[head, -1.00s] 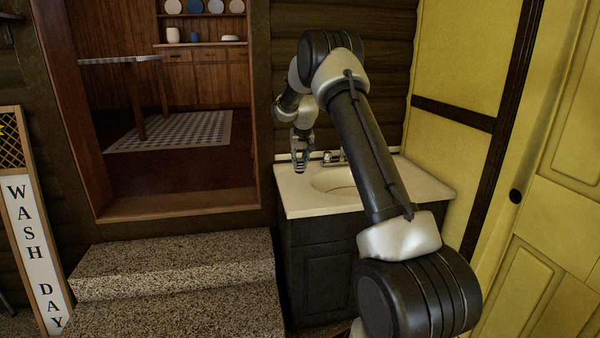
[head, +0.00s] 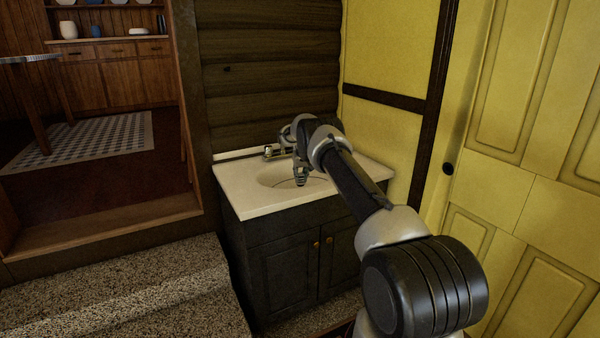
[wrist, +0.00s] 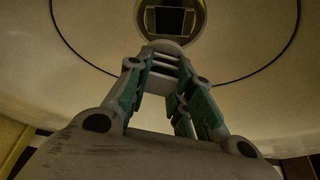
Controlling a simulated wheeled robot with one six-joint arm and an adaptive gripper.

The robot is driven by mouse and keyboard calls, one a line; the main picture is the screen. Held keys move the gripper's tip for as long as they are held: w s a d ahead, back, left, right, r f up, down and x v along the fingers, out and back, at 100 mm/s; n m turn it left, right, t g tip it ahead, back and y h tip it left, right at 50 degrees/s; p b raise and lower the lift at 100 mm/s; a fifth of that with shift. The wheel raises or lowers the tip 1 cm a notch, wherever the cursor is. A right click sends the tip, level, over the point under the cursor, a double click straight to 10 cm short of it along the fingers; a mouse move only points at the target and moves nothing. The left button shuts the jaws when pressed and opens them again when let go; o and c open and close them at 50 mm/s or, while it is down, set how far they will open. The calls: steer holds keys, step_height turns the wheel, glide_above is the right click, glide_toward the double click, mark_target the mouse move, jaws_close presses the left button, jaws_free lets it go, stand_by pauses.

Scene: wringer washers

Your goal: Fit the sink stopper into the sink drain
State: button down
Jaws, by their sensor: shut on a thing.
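The sink (head: 240,194) is a cream top with an oval basin. My gripper (head: 301,182) points down into the basin. In the wrist view, my gripper (wrist: 165,65) has green-padded fingers closed on a small pale rounded piece, the sink stopper (wrist: 166,45), of which only a part shows. The sink drain (wrist: 148,8) is a brass-coloured ring with a dark centre, just beyond the fingertips. The stopper appears beside the ring's near edge and overlaps it in the picture; I cannot tell whether they touch. The head view does not show the drain clearly.
A faucet (head: 278,151) stands at the back edge of the sink. A dark cabinet (head: 285,275) is below it. Speckled steps (head: 130,290) lie to the left, and a yellow door (head: 540,190) is at the right. A thin dark curved line (wrist: 250,73) circles the drain.

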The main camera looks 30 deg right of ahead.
mark_target(301, 182)
stand_by(0.3)
steer(key=shift+f, duration=2.9)
steer(key=shift+f, duration=1.1)
steer(key=shift+r, duration=0.75)
steer(key=shift+f, duration=0.7)
steer(key=c, duration=1.2)
jaws_free()
steer(key=shift+s+f, duration=0.1)
steer(key=shift+o, duration=0.2)
